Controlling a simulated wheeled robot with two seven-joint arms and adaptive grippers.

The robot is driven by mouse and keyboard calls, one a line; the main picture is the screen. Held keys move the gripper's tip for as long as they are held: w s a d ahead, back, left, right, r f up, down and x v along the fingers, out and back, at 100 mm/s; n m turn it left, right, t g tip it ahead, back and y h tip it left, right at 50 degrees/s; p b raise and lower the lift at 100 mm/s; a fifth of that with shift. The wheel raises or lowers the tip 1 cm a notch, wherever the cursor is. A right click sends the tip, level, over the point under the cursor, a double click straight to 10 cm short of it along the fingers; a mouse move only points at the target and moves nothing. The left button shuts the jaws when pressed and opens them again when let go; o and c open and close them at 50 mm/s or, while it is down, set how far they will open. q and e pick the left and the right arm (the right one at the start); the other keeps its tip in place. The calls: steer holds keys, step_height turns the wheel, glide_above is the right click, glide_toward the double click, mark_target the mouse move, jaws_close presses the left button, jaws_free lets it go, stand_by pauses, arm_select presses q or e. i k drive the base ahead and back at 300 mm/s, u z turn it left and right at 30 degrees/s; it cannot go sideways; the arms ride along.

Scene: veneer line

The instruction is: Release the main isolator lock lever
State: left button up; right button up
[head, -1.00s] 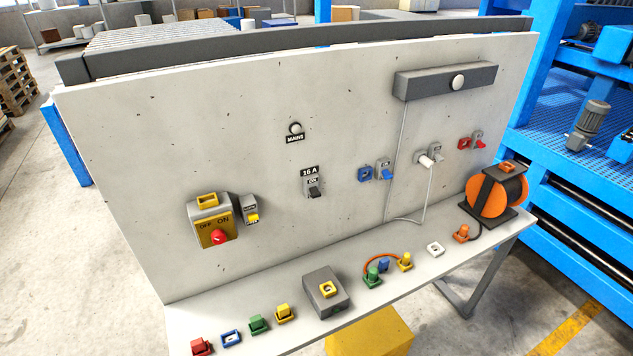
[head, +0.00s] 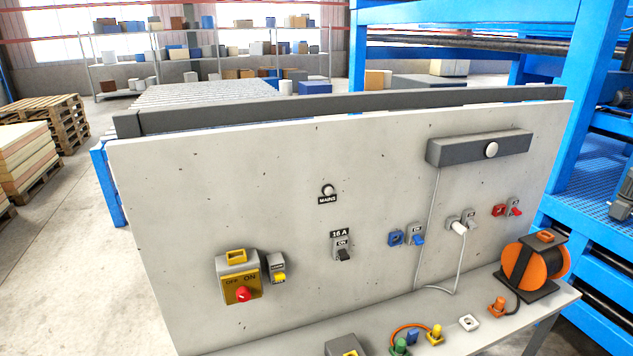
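The main isolator (head: 232,290) is a yellow-faced box with a grey top on the left of the upright panel. Its face is marked OFF and ON, and a red knob (head: 243,294) sits at its lower middle. Just to its right is a small grey unit (head: 276,262) with a label too small to read and a yellow lever (head: 280,278) at its lower end. A yellow square socket-like piece (head: 236,256) is on top of the isolator. Neither of my grippers is in view.
The pale panel (head: 290,200) also carries a 16 A breaker (head: 342,246), a MAINS lamp (head: 328,190), and blue, white and red sockets. An orange cable reel (head: 532,268) and plugs sit on the bench (head: 480,335). Open floor lies left of the panel.

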mark_target(280, 276)
steer(key=k, duration=1.3)
steer(key=z, duration=0.7)
steer(key=i, duration=1.45)
steer(key=u, duration=0.4)
